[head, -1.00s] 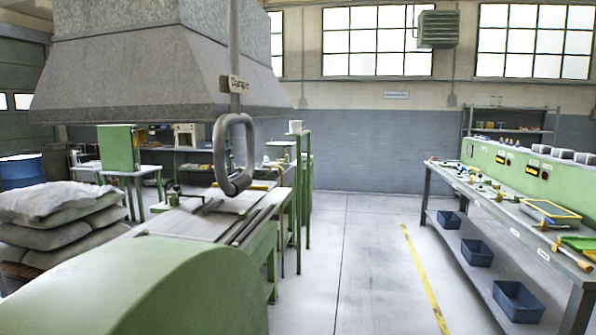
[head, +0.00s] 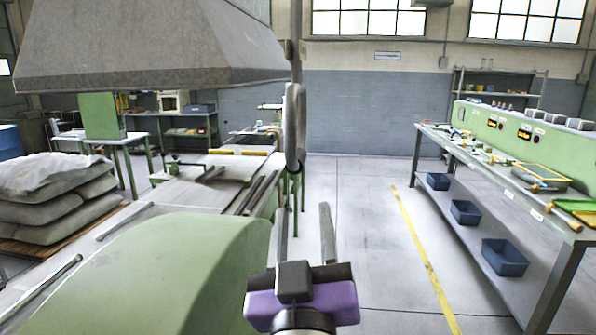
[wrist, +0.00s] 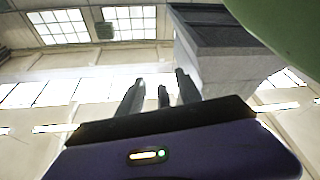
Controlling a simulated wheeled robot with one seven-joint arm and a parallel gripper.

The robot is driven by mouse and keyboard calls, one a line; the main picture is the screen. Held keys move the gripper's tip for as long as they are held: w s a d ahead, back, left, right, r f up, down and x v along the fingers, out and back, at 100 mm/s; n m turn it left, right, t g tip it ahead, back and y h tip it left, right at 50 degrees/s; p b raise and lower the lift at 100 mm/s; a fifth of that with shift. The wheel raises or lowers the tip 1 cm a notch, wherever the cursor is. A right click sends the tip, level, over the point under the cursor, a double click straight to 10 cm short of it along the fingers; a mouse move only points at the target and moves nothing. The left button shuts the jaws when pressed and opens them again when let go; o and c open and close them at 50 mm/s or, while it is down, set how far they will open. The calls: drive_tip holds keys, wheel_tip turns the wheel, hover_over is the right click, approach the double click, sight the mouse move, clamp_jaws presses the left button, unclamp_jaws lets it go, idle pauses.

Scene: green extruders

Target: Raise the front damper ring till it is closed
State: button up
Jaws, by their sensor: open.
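The damper ring (head: 294,125) is a thick grey oval loop hanging from a rod beside the hood's near right corner. It appears almost edge-on in the head view. My gripper (head: 304,207) is open, with its two grey fingers pointing up and a purple body below. In the head view its fingertips show below the ring, apart from it in the picture. In the wrist view the two fingers of my gripper (wrist: 158,82) stand apart with a narrow grey piece between them; I cannot tell whether that is the ring.
The grey hood (head: 150,45) overhangs the green machine (head: 165,285) on the left. Stacked sacks (head: 55,205) lie further left. A long green workbench (head: 500,180) with blue bins stands at the right. The floor (head: 365,230) between machine and bench is clear.

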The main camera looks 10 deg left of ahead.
drive_tip(key=m, duration=0.1)
approach(298, 149)
drive_tip(key=w, duration=0.3)
drive_tip(key=shift+w+a+r+t+h, duration=0.15)
drive_tip(key=shift+w+a+t+h, duration=0.1)
drive_tip(key=shift+a+t+h, duration=0.1)
drive_tip(key=p+x, duration=0.2)
drive_tip(key=x, duration=0.6)
drive_tip(key=shift+s, duration=0.1)
clamp_jaws()
drive_tip(key=shift+s+a, duration=0.1)
drive_tip(key=shift+a, duration=0.05)
idle(0.3)
